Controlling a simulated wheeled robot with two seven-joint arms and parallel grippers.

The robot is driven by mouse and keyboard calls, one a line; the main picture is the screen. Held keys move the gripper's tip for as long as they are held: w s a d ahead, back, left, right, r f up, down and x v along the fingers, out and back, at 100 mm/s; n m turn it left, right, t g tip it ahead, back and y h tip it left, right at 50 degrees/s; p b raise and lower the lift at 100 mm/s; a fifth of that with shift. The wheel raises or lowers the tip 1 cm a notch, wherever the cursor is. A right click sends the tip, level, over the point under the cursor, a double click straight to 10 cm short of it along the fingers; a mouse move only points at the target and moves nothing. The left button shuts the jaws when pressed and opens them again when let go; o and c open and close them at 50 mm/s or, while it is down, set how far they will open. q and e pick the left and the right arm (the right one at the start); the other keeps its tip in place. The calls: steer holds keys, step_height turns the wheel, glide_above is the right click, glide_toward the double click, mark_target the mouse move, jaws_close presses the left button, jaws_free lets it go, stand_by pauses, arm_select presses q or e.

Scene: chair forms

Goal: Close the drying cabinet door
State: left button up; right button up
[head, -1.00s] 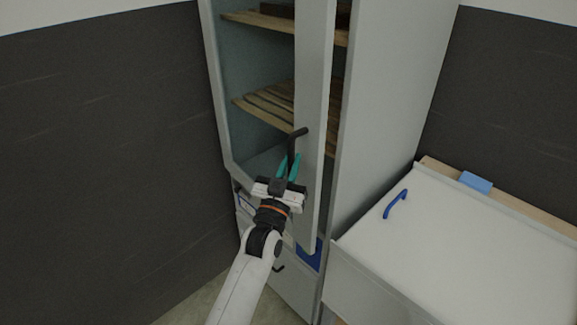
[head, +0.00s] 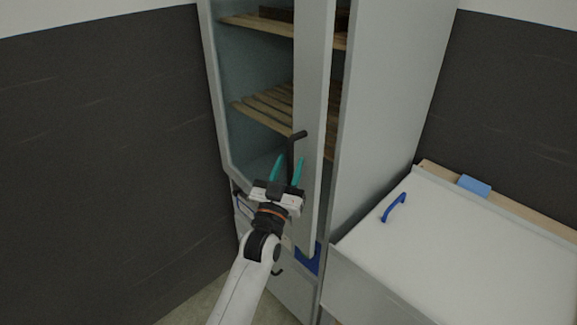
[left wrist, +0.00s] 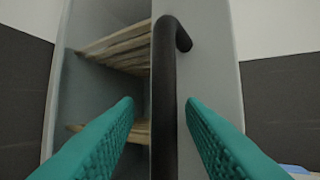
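The drying cabinet (head: 213,80) is tall and grey, with slatted wooden shelves (head: 268,105) inside. Its door (head: 313,90) stands open, swung out toward me, and also fills the middle right of the left wrist view (left wrist: 215,75). A black bar handle (head: 291,152) is on the door. My right gripper is not in view.
A white chest-like unit (head: 460,240) with a blue handle (head: 394,207) and a blue block (head: 474,185) stands right of the cabinet. A dark wall (head: 100,150) is on the left. A blue patch (head: 308,258) shows low on the cabinet.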

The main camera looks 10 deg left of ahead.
arm_select(q)
steer(key=b+v, duration=0.3)
steer(key=v, duration=0.8)
steer(key=shift+s, duration=0.35)
steer(key=shift+a+f, duration=0.1)
steer(key=shift+a, duration=0.05)
